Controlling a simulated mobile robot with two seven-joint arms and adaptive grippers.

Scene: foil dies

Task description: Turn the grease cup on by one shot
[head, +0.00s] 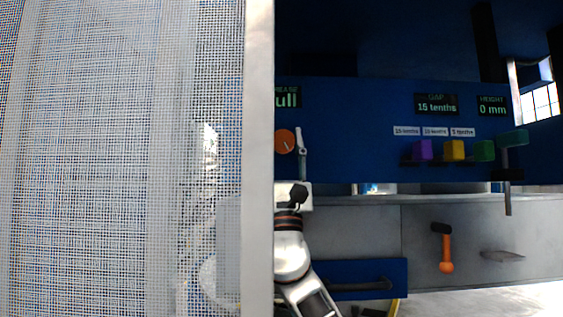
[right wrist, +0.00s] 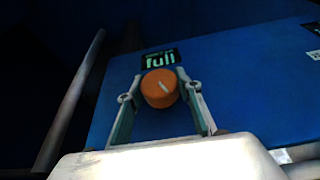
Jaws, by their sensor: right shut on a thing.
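The grease cup is an orange round knob (head: 285,141) with a pale pointer line on the blue panel. In the right wrist view the knob (right wrist: 159,88) sits between the fingers of my right gripper (right wrist: 162,82), and its pointer line tilts up to the left. My right gripper (head: 298,142) is shut on it. A small display (right wrist: 159,59) above the knob reads "full"; in the head view the mesh guard covers its left part. My left gripper is not in view.
A mesh guard (head: 110,150) fills the left half of the head view. Gap (head: 436,104) and height (head: 492,106) displays read "15 tenths" and "0 mm". Purple (head: 422,150), yellow (head: 454,151) and green (head: 484,151) blocks sit on a shelf. An orange-handled tool (head: 446,254) is below.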

